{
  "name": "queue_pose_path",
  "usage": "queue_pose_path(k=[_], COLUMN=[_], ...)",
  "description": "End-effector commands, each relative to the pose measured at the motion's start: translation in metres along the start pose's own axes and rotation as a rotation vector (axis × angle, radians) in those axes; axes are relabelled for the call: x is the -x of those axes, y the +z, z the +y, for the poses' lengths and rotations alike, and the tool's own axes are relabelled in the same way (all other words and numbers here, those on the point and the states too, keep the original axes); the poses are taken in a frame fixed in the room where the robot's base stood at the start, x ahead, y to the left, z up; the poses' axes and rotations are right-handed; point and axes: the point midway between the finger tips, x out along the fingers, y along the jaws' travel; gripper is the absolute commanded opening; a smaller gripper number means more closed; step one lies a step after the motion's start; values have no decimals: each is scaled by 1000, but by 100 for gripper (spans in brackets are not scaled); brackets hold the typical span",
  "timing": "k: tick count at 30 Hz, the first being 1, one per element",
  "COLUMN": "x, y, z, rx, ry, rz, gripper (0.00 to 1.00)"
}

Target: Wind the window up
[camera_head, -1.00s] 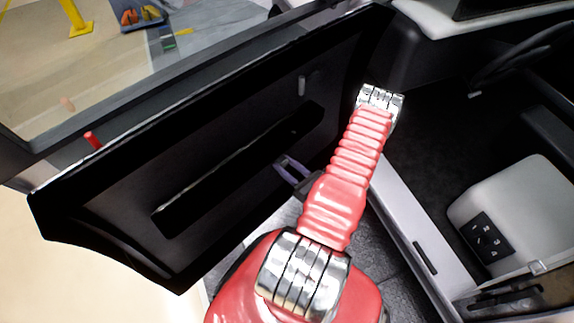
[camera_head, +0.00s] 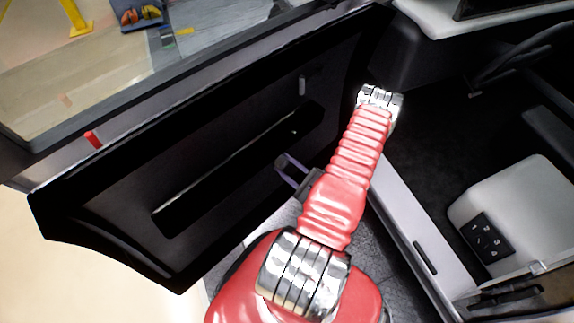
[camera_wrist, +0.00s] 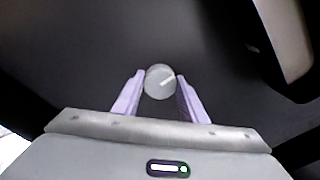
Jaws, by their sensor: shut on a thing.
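The open black door (camera_head: 110,205) fills the left of the head view, its inner side facing me. The window (camera_head: 100,65) is above it, and the floor beyond shows through. My gripper (camera_head: 287,166) is at the inner panel, below the long armrest. In the wrist view, a round grey knob (camera_wrist: 160,82) with a pale line sits between the two purple fingertips (camera_wrist: 160,85), which are shut on it. The knob is hidden in the head view, and I cannot make out a crank arm behind it.
A red pin (camera_head: 93,139) stands on the door's upper edge. A small grey handle (camera_head: 302,85) is higher on the panel. The cab's sill (camera_head: 405,225) and pale seat box with a switch panel (camera_head: 487,238) are at the right. A yellow stand (camera_head: 75,18) is beyond the window.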

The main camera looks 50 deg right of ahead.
Motion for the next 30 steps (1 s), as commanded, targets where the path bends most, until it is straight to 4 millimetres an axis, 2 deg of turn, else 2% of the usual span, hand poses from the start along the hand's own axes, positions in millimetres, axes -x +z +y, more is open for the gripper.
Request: queue_pose_path(k=[9,22,23,30], x=[0,0,0,0], y=[-1,-1,-1,0], z=[4,4,4,2], rx=[114,126,126,127], ry=[7,7,7,4], rz=[5,4,4,2], gripper=[16,16,39,56])
